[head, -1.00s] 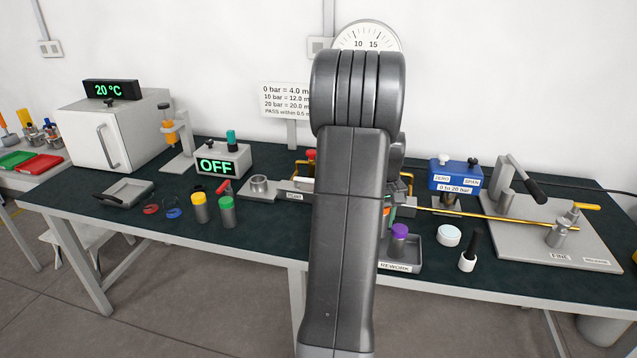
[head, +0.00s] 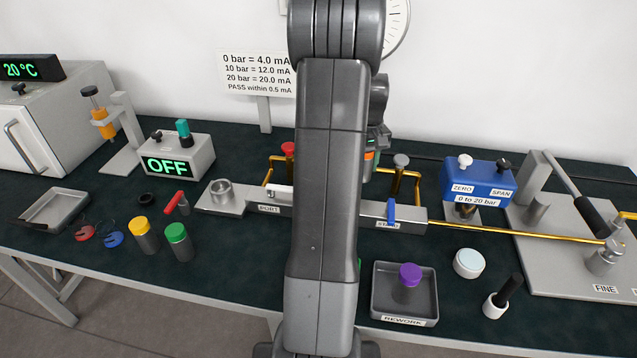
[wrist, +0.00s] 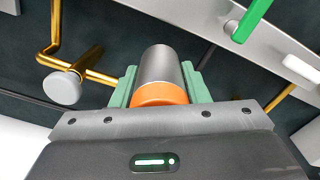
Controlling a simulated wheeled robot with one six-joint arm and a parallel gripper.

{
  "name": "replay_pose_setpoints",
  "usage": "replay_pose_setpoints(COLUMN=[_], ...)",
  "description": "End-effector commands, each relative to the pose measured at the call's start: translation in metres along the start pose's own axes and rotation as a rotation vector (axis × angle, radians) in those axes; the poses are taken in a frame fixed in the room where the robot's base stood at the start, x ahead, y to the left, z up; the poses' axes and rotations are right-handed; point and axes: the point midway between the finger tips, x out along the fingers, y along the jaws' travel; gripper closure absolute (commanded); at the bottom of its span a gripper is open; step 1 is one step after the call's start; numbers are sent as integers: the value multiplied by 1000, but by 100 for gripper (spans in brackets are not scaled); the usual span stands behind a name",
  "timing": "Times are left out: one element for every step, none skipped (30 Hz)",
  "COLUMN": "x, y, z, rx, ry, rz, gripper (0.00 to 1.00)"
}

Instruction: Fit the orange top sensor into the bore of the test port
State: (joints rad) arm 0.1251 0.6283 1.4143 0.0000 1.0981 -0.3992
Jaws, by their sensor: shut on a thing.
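The orange top sensor shows in the wrist view as a grey cylinder (wrist: 162,68) with an orange band (wrist: 160,95). My gripper (wrist: 160,80) is shut on it, one green finger on each side. In the head view my arm hides most of the gripper (head: 369,165); a bit of orange shows there. The test port (head: 232,202) is a grey block labelled PORT, with a round, open-topped metal collar (head: 221,188) at its left end. The gripper is well to the right of this collar, apart from it.
Brass pipes (head: 402,185) with a red knob (head: 288,148) and a grey knob (head: 401,160) stand behind the grey bar. A blue lever (head: 391,211) rises from it. The rework tray (head: 376,300) holds a purple-topped sensor (head: 409,275). Green-topped (head: 178,242) and yellow-topped (head: 145,235) sensors stand front left.

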Motion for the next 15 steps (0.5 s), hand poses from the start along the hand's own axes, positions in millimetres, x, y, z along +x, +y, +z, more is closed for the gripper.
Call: replay_pose_setpoints(x=[10,16,24,29,34,40,44,47,50,52,54,56,59,62,68], y=[0,0,0,0,0,0,0,0,0,0,0,0,0,0,0], z=[1,1,1,1,1,1,1,1,0,0,0,0,0,1,1], rx=[0,0,0,0,0,0,0,0,0,0,0,0,0,0,0], ry=[-4,-4,-5,-5,-4,-3,-3,-3,-2,-1,-1,-1,-2,-3,-2], rz=[-2,-2,-2,-2,-1,-1,-1,-1,-1,0,0,0,-1,-1,-1], gripper=[96,96,96,96,96,96,96,96,96,96,96,96,96,96,96])
